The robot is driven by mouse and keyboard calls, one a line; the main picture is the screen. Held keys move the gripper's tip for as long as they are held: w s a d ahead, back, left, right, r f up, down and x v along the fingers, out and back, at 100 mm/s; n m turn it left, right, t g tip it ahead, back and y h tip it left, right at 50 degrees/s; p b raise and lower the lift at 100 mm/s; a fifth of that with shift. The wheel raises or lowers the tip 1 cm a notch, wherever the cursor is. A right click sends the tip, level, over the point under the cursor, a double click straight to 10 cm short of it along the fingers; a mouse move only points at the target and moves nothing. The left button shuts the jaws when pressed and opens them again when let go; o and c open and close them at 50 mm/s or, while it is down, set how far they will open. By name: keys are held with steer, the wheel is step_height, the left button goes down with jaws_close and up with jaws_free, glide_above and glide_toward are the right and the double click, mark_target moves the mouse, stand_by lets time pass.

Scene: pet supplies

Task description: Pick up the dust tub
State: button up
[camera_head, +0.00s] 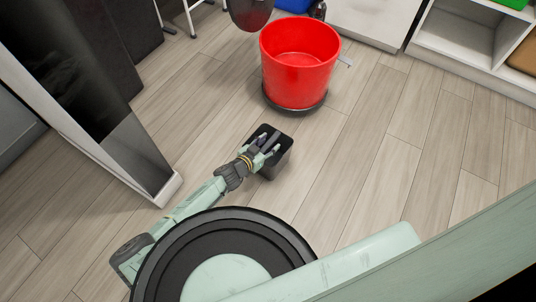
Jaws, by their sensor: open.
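A small dark box-shaped tub (278,163), which looks like the dust tub, stands on the wooden floor near the middle of the view. My gripper (270,141) is open, with its fingers over the tub's top. The gripper and wrist hide part of the tub's left side and top. I cannot tell whether the fingers touch the tub or reach inside its rim.
A red bucket (298,82) on a dark round base stands just behind the tub. A white-edged panel (150,170) stands at left, and white shelving (455,45) is at the upper right. The floor (370,150) right of the tub is clear.

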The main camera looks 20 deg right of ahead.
steer(key=shift+c, duration=0.5)
jaws_close()
stand_by(0.5)
